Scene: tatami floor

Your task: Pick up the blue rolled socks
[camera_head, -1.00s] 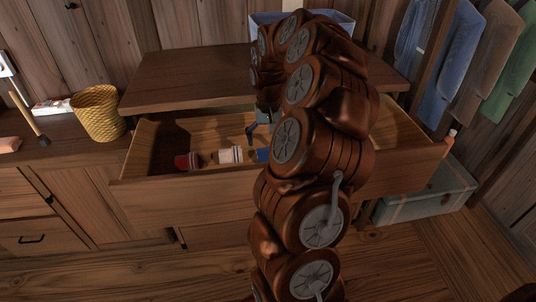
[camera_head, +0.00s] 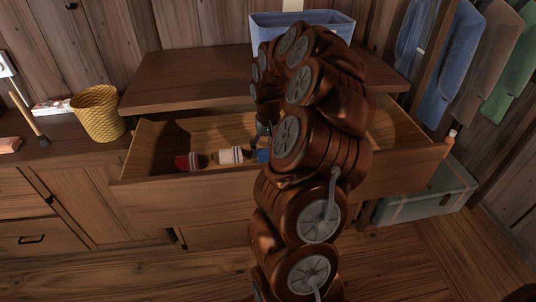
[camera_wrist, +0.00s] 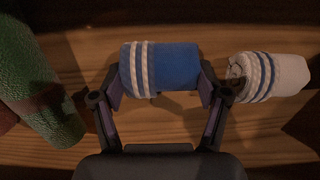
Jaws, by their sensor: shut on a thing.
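The blue rolled socks (camera_wrist: 175,68), with white stripes at one end, lie across the space between the fingers of my gripper (camera_wrist: 160,92) in the wrist view. The fingers are shut on the two ends of the roll. In the head view only a small blue part of the socks (camera_head: 263,156) shows inside the open drawer (camera_head: 220,192). My arm hides the rest of them and most of my gripper. I cannot tell whether the socks are clear of the drawer bottom.
White rolled socks with blue stripes (camera_wrist: 268,77) lie close beside one finger. A dark green roll (camera_wrist: 40,85) is on the other side. Red rolled socks (camera_head: 190,161) lie farther left in the drawer. A blue bin (camera_head: 335,22) stands on the dresser top (camera_head: 190,75).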

